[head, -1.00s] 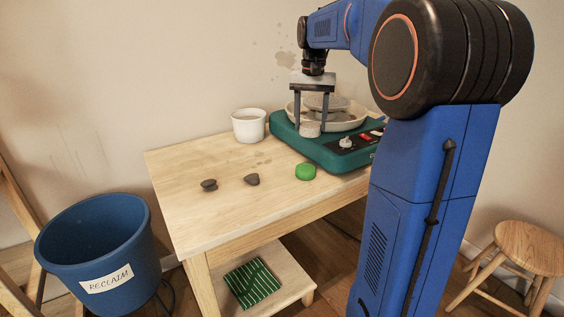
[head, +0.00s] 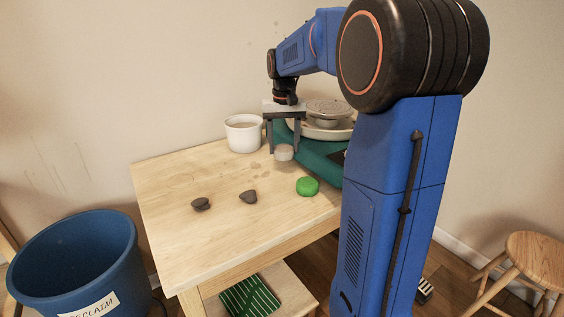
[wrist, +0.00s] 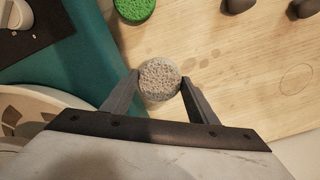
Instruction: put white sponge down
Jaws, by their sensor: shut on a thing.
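The white sponge (wrist: 159,79) is a small round pale porous disc. My gripper (wrist: 160,82) is shut on it, with one finger on each side. In the head view the sponge (head: 284,152) hangs between the fingertips of my gripper (head: 283,150), near the back of the wooden table (head: 170,184) and beside the left edge of the teal pottery wheel. In the wrist view bare table top shows around the sponge. I cannot tell exactly how high it is above the wood.
A white pot (head: 243,138) stands just left of my gripper. The teal wheel (head: 318,161) is at right. A green sponge (head: 307,187) and two dark grey pieces, one left (head: 201,204) and one right (head: 248,197), lie toward the front. The left table top is clear. A blue bucket (head: 75,262) stands on the floor.

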